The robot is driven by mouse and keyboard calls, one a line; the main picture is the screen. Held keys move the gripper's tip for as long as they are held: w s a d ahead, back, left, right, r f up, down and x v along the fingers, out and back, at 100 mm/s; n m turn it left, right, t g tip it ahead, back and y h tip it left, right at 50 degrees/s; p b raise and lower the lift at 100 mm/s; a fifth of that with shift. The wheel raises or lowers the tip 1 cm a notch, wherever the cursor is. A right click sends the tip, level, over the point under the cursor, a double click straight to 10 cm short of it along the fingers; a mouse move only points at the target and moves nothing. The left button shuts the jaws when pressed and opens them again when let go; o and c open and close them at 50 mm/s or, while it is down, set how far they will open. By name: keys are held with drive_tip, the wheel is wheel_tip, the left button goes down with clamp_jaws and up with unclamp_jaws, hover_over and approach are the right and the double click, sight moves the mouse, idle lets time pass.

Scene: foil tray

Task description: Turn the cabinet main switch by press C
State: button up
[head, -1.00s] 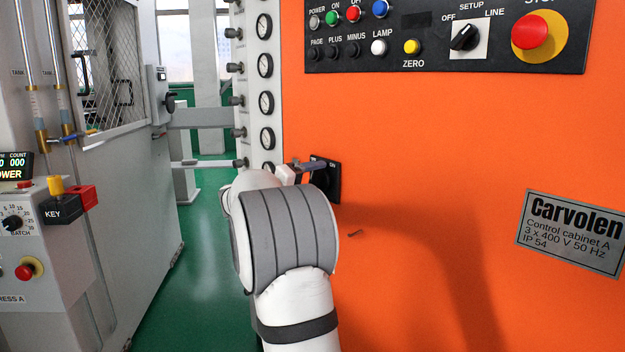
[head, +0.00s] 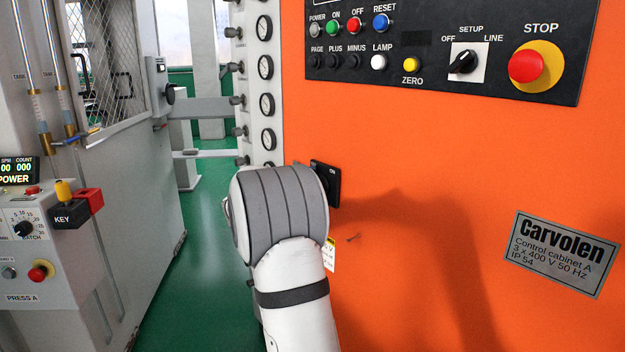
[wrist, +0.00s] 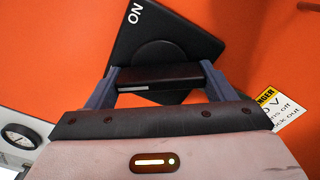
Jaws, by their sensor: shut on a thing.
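The cabinet main switch is a black square plate (head: 328,182) marked ON, low on the left of the orange cabinet face in the head view. My arm hides part of it there. In the wrist view the plate (wrist: 190,48) looks tilted, with ON at its upper left and a round hub. My gripper (wrist: 160,76) has one grey finger at each end of the black switch handle (wrist: 160,82) and is shut on it. The handle lies across between the fingers. The head view hides the gripper behind my wrist.
The orange cabinet (head: 430,170) carries a button panel (head: 400,80) with a red STOP button (head: 526,66) above the switch. A warning label (wrist: 276,110) is beside the gripper. Gauges (head: 266,102) line the cabinet's left side. Green floor lies open at left.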

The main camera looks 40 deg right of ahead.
drive_tip(key=shift+s+n+p, duration=0.1)
drive_tip(key=shift+n+p, duration=0.75)
drive_tip(key=shift+n, duration=0.35)
drive_tip(key=shift+f, duration=0.2)
drive_tip(key=o, duration=1)
drive_tip(key=shift+r, duration=0.1)
drive_tip(key=a, duration=0.7)
drive_tip(key=shift+a, duration=0.4)
drive_tip(key=shift+s+p, duration=0.1)
drive_tip(key=shift+p, duration=0.2)
